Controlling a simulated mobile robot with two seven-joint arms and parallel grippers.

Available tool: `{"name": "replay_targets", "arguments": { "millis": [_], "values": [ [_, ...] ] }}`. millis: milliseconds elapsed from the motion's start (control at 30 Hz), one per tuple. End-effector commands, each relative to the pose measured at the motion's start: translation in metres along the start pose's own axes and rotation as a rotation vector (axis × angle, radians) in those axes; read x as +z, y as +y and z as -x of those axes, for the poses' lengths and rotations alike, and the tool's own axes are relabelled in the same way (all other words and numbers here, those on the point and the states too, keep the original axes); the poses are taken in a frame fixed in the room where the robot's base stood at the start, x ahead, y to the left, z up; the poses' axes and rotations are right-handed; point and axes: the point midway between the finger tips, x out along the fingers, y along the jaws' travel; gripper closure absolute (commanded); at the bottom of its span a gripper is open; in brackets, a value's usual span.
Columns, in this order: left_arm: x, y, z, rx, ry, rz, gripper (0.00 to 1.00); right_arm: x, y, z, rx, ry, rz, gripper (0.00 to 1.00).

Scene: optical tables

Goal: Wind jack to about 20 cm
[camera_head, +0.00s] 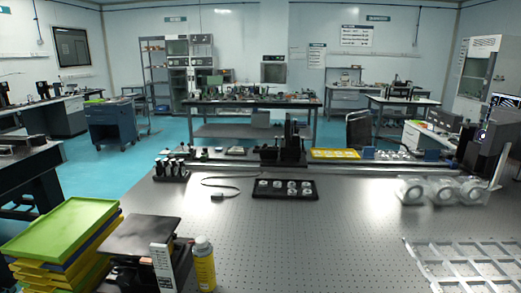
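What looks like the jack stands on the near left of the perforated table (310,235). Its dark flat top plate (140,236) is raised above the table, and a dark body shows below it. A white upright scale (161,268) stands at its front right; its marks are too small to read, so I cannot tell the height. The lower part of the jack is cut off by the bottom edge, and I cannot make out its winding knob. Neither of my grippers shows in the head view.
A stack of green and yellow trays (62,229) stands close left of the jack. A yellow bottle (204,267) stands close right. A black tray (284,196) with white round parts lies farther back. A gridded tray (470,262) lies at right. The table's middle is clear.

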Motion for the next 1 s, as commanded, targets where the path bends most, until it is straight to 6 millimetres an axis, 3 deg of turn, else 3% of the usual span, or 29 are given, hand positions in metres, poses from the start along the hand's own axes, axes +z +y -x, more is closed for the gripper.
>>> {"name": "replay_targets", "arguments": {
  "millis": [1000],
  "values": [
    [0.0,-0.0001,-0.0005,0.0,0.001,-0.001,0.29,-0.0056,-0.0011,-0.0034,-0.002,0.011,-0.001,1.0]
  ]
}}
